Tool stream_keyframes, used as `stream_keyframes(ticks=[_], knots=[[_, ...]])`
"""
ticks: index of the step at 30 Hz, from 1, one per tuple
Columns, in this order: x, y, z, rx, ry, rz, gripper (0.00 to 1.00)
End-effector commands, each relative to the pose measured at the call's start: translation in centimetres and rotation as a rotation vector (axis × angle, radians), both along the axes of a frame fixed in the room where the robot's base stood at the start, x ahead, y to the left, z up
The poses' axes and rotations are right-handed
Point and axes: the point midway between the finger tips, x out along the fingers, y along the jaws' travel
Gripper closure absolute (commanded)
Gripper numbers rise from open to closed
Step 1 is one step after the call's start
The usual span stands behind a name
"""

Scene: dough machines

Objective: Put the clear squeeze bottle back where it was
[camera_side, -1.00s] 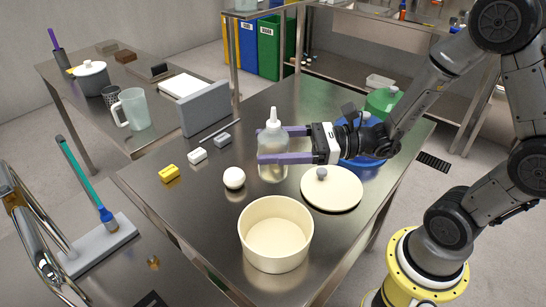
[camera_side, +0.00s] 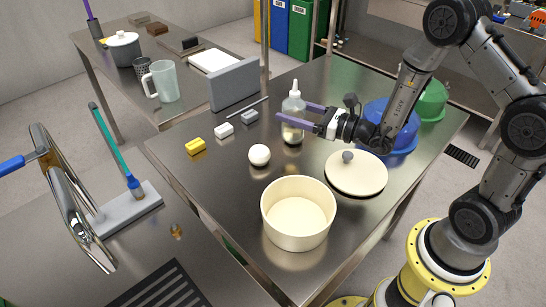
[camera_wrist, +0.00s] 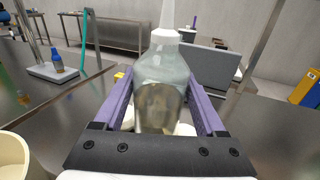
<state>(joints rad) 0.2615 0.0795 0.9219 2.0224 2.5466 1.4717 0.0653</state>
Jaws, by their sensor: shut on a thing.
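The clear squeeze bottle (camera_side: 292,133) stands upright between the purple fingers of my gripper (camera_side: 293,111) in the side view. It has a white pointed nozzle and is tinted grey-green. In the wrist view the bottle (camera_wrist: 162,85) fills the space between the fingers of my gripper (camera_wrist: 160,100), with one finger on each side. My gripper is shut on it. I cannot tell whether its base touches the steel table (camera_side: 220,185) or hangs just above it.
A white ball (camera_side: 259,155) and white, grey and yellow (camera_side: 196,147) blocks lie to the left. A cream pot (camera_side: 298,238) and its round lid (camera_side: 356,178) are nearer the front. A blue bowl (camera_side: 402,140) is at the right. A grey upright panel (camera_side: 235,85) stands behind.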

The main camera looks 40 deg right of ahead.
Motion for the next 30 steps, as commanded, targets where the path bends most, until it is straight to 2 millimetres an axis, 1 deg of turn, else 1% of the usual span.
stream_keyframes(ticks=[5,6,9,12,15,17,20,23,30], knots=[[-2.4,5.3,1.9,-0.002,-0.009,0.162,0.64],[-3.1,6.7,2.5,-0.002,-0.009,0.205,0.64],[-4.9,9.8,3.8,-0.002,-0.008,0.302,0.64],[-6.5,12.3,5.1,-0.002,-0.008,0.379,0.64],[-7.5,13.9,6.1,-0.001,-0.007,0.428,0.64],[-7.8,14.5,6.5,-0.001,-0.005,0.444,0.64],[-7.3,15.3,6.3,0.0,-0.002,0.459,0.64],[-5.7,16.1,5.4,0.001,0.002,0.461,0.64],[-0.7,18.2,3.1,0.0,-0.001,0.459,0.64]])
